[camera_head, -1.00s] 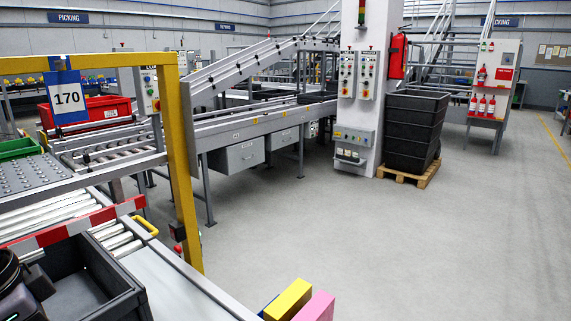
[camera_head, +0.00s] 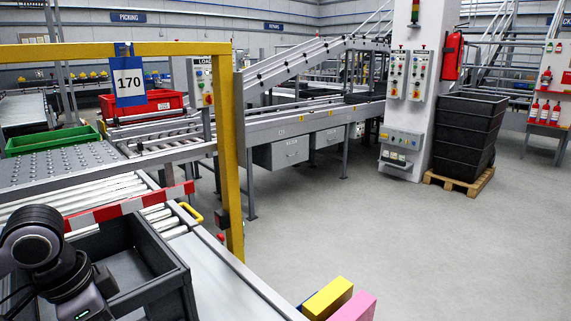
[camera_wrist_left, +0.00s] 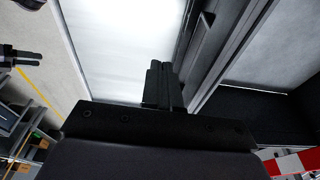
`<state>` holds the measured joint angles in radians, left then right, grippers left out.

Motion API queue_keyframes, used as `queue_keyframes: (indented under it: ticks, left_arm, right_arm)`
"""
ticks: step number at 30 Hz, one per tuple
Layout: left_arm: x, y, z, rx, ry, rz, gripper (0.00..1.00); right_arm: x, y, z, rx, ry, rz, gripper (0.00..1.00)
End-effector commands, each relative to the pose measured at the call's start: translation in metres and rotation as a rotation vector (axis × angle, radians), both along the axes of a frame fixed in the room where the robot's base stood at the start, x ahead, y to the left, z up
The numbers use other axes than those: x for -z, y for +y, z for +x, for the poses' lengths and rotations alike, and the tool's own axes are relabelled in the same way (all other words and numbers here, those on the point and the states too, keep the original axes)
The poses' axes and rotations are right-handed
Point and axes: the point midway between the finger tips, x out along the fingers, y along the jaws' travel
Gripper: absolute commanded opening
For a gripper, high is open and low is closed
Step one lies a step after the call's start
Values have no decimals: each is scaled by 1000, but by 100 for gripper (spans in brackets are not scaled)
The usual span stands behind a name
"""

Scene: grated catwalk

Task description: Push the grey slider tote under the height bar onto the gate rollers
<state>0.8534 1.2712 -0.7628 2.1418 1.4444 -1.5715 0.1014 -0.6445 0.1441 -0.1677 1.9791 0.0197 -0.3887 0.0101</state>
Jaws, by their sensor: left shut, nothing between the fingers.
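The dark grey tote (camera_head: 182,278) is at the lower left of the head view, on the near side of the red-and-white striped bar (camera_head: 125,207). Its far edge shows close to that bar. My left arm hides the tote's left part. My left gripper (camera_wrist_left: 163,85) is shut and empty in the left wrist view, beside a dark wall (camera_wrist_left: 208,45) that looks like the tote's. Whether they touch is unclear.
A pale flat surface (camera_head: 215,270) runs right of the tote. A yellow handle (camera_head: 191,212) and the frame's post stand near the tote's far right. Yellow (camera_head: 328,298) and pink (camera_head: 355,307) blocks are at the bottom. A green tray (camera_head: 52,141) lies beyond the rollers. Open floor is at right.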

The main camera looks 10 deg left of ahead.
Motion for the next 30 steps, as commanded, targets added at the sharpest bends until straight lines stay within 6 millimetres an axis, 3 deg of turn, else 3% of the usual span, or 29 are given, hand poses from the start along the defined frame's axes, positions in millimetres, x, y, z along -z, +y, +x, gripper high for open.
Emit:
queue_keyframes:
  ticks: [11, 30]
  left_arm:
    - [-1, 3, 3, -1, 1, -1, 0]
    - [-3, 49, 39, -4, 0, -1, 0]
  right_arm:
    - [-4, 0, 0, 0, 0, 0, 43]
    - [-40, 0, 0, 1, 0, 1, 43]
